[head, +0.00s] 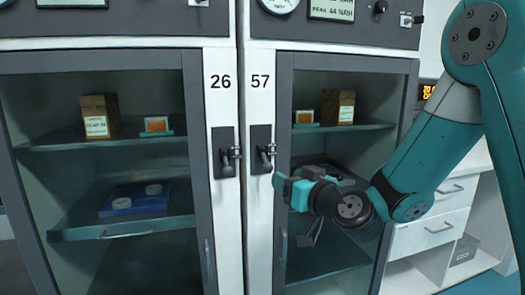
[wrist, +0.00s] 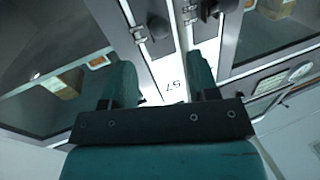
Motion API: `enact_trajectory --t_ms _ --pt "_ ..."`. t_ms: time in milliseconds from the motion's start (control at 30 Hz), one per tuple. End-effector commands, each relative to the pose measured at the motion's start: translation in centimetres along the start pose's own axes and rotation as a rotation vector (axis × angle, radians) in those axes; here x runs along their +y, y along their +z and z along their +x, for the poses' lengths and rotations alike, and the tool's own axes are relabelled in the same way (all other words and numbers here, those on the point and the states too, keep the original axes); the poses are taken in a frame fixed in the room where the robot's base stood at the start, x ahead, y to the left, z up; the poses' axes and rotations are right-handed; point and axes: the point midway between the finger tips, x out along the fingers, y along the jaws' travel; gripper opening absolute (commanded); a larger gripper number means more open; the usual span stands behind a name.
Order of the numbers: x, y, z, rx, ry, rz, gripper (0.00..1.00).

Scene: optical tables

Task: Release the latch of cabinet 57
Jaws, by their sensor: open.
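Cabinet 57 (head: 285,75) is the right one, with a dark-framed glass door. Its latch (head: 262,152) is a dark plate with a small metal-and-black handle, on the white post below the number 57. The latch also shows in the wrist view (wrist: 158,28), where the picture is upside down. My gripper (head: 279,184) is just below and right of the latch, apart from it as far as I can tell. In the wrist view its two teal fingers (wrist: 163,78) stand apart with nothing between them. The door looks closed.
Cabinet 26 (head: 190,75) stands directly left, with a similar latch (head: 226,152) close by. Boxes and small items sit on shelves behind the glass. A white drawer unit (head: 440,232) is at the right, behind my arm.

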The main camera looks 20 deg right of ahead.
Motion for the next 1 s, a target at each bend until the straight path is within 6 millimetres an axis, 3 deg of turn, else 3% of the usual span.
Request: enact_trajectory --t_ms 33,300,500,700,967,1000 --pt "-0.1 -0.7 1.2 -0.003 -0.003 -0.001 0.54" --pt "-0.2 -0.7 6.9 -0.001 -0.003 -0.002 0.54" --pt "-0.1 -0.4 9.9 0.0 -0.002 -0.002 0.54" --pt "-0.1 -0.1 11.2 0.0 -0.001 -0.001 0.54" --pt "0.0 0.0 11.3 0.001 -0.001 -0.001 0.54" --pt "0.0 0.0 11.3 0.001 -0.001 -0.001 0.47"
